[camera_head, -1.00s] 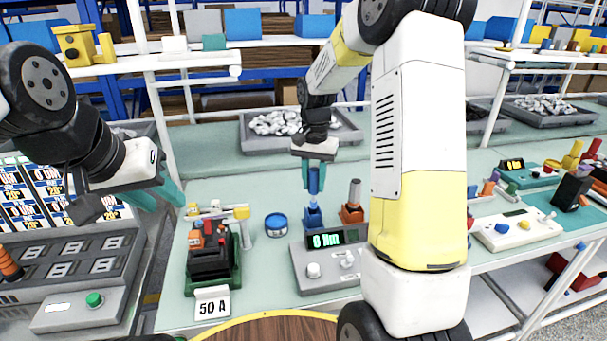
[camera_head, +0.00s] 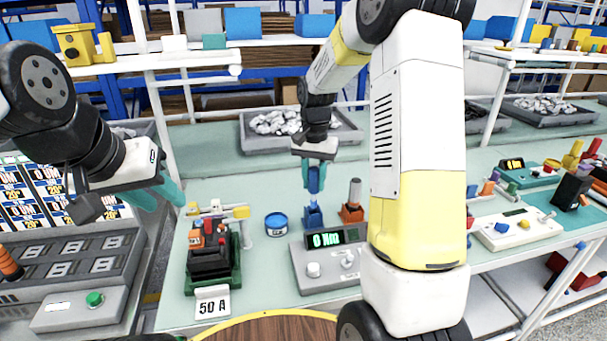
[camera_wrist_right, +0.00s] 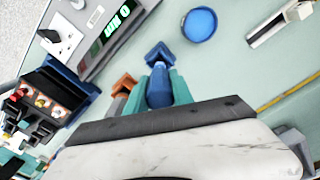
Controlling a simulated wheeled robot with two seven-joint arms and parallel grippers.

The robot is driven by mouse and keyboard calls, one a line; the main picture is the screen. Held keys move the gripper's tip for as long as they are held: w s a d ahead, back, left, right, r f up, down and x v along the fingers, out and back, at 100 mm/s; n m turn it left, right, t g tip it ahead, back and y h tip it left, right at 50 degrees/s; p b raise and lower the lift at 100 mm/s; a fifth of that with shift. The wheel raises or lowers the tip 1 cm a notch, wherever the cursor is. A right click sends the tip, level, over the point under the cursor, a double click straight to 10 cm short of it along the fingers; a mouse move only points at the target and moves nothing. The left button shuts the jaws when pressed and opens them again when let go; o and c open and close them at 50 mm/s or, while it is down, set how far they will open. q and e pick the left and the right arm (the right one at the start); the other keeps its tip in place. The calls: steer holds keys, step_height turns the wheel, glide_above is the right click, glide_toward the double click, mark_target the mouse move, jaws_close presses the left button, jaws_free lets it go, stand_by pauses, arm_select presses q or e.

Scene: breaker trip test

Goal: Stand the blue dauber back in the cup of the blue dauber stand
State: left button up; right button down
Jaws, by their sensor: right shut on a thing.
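The blue dauber (camera_head: 313,182) is upright between the fingers of my right gripper (camera_head: 315,176), which is shut on its upper part. The blue dauber stand (camera_head: 313,215) is directly below it on the green bench. In the head view the dauber's lower end meets the top of the stand; I cannot tell how deep it sits in the cup. In the right wrist view the dauber (camera_wrist_right: 159,90) is between the teal fingers, with the blue stand (camera_wrist_right: 160,55) just beyond its end. My left gripper (camera_head: 162,193) is at the left, away from the stand, its fingers apart and empty.
An orange stand (camera_head: 352,212) with a grey-topped dauber is close to the right. A blue round tin (camera_head: 276,224) is to the left. A grey meter box (camera_head: 325,268) is in front, and a breaker fixture (camera_head: 212,255) stands further left. A grey tray (camera_head: 270,138) is behind.

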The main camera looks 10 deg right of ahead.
mark_target(313, 201)
steer(key=shift+f, duration=3.1)
steer(key=c, duration=1)
jaws_free()
steer(key=shift+r, duration=0.1)
steer(key=shift+r, duration=3.85)
steer(key=shift+r, duration=0.1)
steer(key=s+r+n+t+y, duration=0.1)
steer(key=s+r+n+t, duration=0.2)
steer(key=s+r, duration=0.85)
steer(key=s+n+t, duration=0.1)
steer(key=s, duration=0.3)
steer(key=s+a+r+n+t, duration=0.1)
steer(key=s, duration=0.3)
steer(key=s+a+r+n+t+y, duration=0.1)
steer(key=s, duration=0.3)
steer(key=shift+s+a, duration=0.1)
steer(key=shift+s, duration=0.25)
